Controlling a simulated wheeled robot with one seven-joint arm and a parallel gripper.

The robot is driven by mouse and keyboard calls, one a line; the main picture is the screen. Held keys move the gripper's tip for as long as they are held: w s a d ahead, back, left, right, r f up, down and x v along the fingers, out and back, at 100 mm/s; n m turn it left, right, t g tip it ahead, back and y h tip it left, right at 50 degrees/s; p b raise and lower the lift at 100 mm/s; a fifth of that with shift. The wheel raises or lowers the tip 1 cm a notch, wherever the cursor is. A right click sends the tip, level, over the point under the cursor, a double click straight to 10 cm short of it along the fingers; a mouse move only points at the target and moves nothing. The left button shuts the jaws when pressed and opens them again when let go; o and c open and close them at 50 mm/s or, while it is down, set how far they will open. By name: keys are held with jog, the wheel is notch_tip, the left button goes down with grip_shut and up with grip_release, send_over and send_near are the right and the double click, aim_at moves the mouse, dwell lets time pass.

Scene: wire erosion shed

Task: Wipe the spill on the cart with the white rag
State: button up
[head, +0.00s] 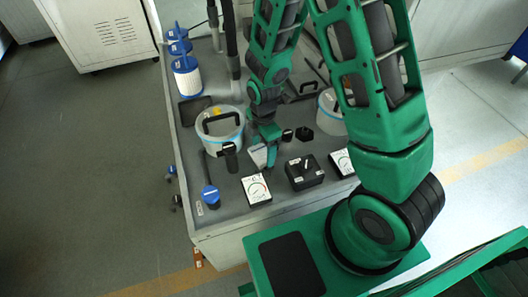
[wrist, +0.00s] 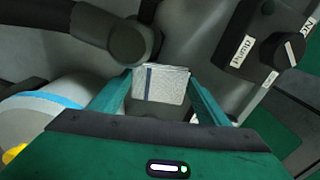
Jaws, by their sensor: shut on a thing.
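My gripper (head: 265,150) points down over the grey cart (head: 232,215), near its middle. Its green fingers, also seen in the wrist view (wrist: 160,92), are shut on the white rag (wrist: 160,84), a pale folded piece with a dark stripe. The rag also shows in the head view (head: 258,157) as a small pale patch at the fingertips, low over the cart top. I cannot tell whether it touches the surface. I cannot make out the spill in either view; my arm and gripper hide part of the cart top.
A clear tub with a blue band (head: 211,139) and a black cylindrical item (head: 230,160) stand left of my gripper. In front are a white dial gauge (head: 256,190) and a black knob box (head: 305,173). Blue-and-white filters (head: 187,78) stand at the back left.

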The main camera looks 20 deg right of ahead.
jog(key=shift+w+d, duration=0.4)
jog(key=shift+s+d, duration=0.1)
jog(key=shift+s, duration=2.25)
jog(key=shift+s+a+f, duration=0.1)
jog(key=shift+s+a, duration=0.05)
jog(key=shift+s, duration=0.65)
jog(key=shift+s+a, duration=0.1)
jog(key=shift+s, duration=0.65)
jog(key=shift+s+a+f, duration=0.1)
jog(key=shift+s, duration=0.3)
jog(key=shift+f, duration=0.1)
